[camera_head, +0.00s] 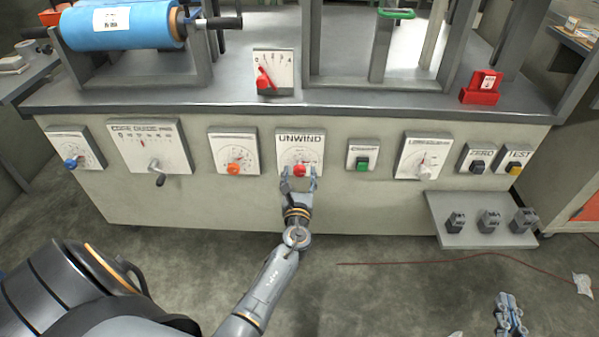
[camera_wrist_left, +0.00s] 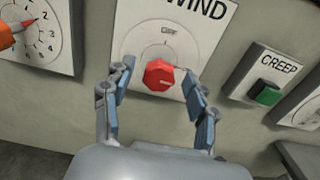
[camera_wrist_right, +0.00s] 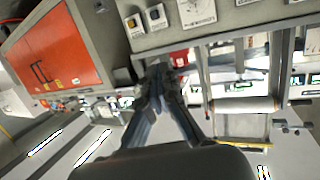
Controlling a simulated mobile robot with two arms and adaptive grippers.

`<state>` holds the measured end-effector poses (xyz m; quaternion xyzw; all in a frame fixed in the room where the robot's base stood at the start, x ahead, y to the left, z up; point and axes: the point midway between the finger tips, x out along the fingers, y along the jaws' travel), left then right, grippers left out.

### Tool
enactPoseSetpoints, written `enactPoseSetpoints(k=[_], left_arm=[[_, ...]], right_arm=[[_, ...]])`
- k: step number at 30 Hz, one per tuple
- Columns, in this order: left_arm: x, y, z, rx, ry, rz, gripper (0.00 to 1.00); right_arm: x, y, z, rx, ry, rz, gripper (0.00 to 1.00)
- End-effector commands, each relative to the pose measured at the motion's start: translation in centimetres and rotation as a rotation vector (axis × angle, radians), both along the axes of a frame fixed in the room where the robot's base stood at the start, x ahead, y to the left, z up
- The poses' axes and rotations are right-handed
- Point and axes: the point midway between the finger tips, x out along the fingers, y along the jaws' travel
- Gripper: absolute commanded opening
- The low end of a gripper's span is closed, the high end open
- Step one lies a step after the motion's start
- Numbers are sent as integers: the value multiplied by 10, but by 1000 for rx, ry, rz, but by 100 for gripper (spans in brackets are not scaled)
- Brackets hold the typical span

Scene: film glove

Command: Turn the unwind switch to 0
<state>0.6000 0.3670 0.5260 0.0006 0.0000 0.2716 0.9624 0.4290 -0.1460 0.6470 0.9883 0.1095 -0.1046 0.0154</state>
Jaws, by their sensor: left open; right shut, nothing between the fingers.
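The unwind switch is a red knob (camera_head: 299,171) on a white plate headed UNWIND (camera_head: 300,139), in the middle of the bench's front panel. In the left wrist view the knob (camera_wrist_left: 159,75) has a pale dial around it; its scale marks are too small to read surely. My left gripper (camera_head: 299,180) is open in front of the plate. Its fingers (camera_wrist_left: 160,95) stand on either side of the knob, with visible gaps, so they are not gripping it. My right gripper (camera_head: 507,297) is at the lower right, away from the panel; its fingers (camera_wrist_right: 158,72) are closed together and empty.
An orange knob (camera_head: 233,169) is on the plate to the left, and a green CREEP switch (camera_head: 362,164) to the right. A small shelf (camera_head: 470,238) with several grey blocks juts out at the right. A red cable (camera_head: 440,260) lies on the floor.

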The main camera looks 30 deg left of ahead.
Motion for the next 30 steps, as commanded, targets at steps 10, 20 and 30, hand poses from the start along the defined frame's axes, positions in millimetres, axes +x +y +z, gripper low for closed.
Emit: enactPoseSetpoints(k=[10,20,30], left_arm=[[18,11,-1,-1,1,0,58],[18,11,0,-1,0,0,27],[18,11,-1,-9,-5,0,2]], right_arm=[[5,4,20,28,-108,7,0],[5,4,20,27,-108,7,0],[5,4,20,28,-110,6,0]])
